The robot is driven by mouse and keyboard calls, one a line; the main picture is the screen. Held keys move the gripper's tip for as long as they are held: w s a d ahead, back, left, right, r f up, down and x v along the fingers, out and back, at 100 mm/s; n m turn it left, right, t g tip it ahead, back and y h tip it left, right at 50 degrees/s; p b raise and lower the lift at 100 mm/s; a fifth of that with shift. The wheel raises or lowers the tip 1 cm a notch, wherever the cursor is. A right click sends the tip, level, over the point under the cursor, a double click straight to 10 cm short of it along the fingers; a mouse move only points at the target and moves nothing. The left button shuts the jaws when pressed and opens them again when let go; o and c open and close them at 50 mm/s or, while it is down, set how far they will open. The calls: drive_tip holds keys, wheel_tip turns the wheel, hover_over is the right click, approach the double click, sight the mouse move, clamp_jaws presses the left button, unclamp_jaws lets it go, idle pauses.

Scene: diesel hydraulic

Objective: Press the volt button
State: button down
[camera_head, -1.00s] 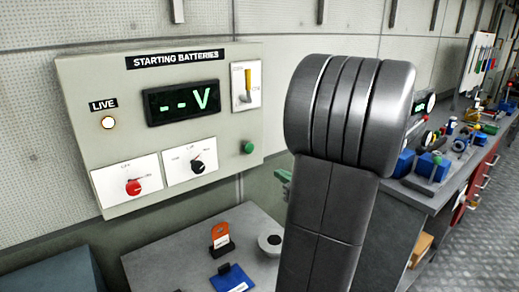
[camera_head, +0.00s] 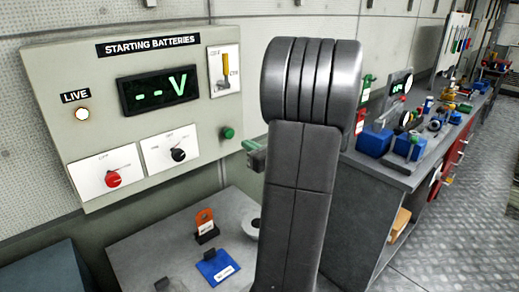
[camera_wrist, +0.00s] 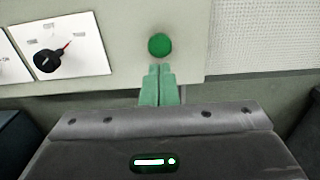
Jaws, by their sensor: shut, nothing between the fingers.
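The grey STARTING BATTERIES panel (camera_head: 120,52) has a display (camera_head: 158,92) reading "--V" in green. A round green button (camera_head: 228,132), without a legible label, is at its lower right. It also shows in the wrist view (camera_wrist: 160,45). My gripper (camera_head: 250,146) has green fingers, shut and empty, just right of and below the button in the head view. In the wrist view the fingertips (camera_wrist: 159,67) appear just below the button. I cannot tell the depth gap. My arm hides part of the gripper in the head view.
The panel also has a lit LIVE lamp (camera_head: 82,114), a red knob (camera_head: 113,179), a black knob (camera_head: 178,155) and a lever switch (camera_head: 225,72). A grey table (camera_head: 150,243) below holds an orange-tagged item (camera_head: 206,226) and a blue one (camera_head: 217,267). A cluttered bench (camera_head: 385,172) is on the right.

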sight(230, 135)
drive_tip(key=p+x, duration=0.1)
drive_tip(key=x, duration=0.5)
drive_tip(key=shift+w+a, duration=0.2)
drive_tip(key=shift+w, duration=0.05)
